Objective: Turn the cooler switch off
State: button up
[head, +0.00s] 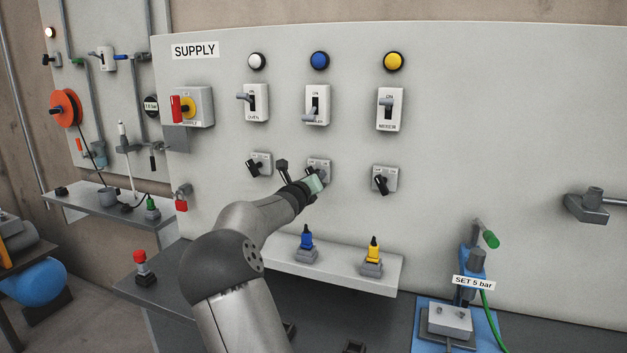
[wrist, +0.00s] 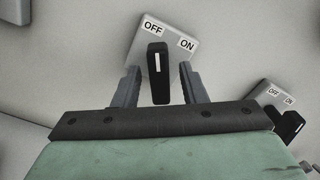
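The middle rotary switch (head: 319,163) sits on the SUPPLY panel below the middle lever switch (head: 317,106), whose handle points down. The label on that lever switch is too small to read fully. In the wrist view a black knob (wrist: 158,88) with a white mark stands on a tilted grey plate lettered OFF and ON. The mark points up in the picture, left of the plate's midline, on the OFF side. My gripper (head: 318,174) is at the middle rotary switch. In the wrist view its fingers (wrist: 158,80) are open on either side of the knob, with gaps showing on both sides.
Rotary switches stand left (head: 259,164) and right (head: 384,180) of it. Lever switches are above, under white, blue (head: 319,60) and yellow lamps. A grey shelf (head: 340,272) with blue and yellow connectors lies below. A press-like device (head: 452,318) stands at lower right.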

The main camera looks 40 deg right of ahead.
jog(key=b+v, duration=0.3)
jog(key=v, duration=1.4)
jog(key=shift+s+a, duration=0.15)
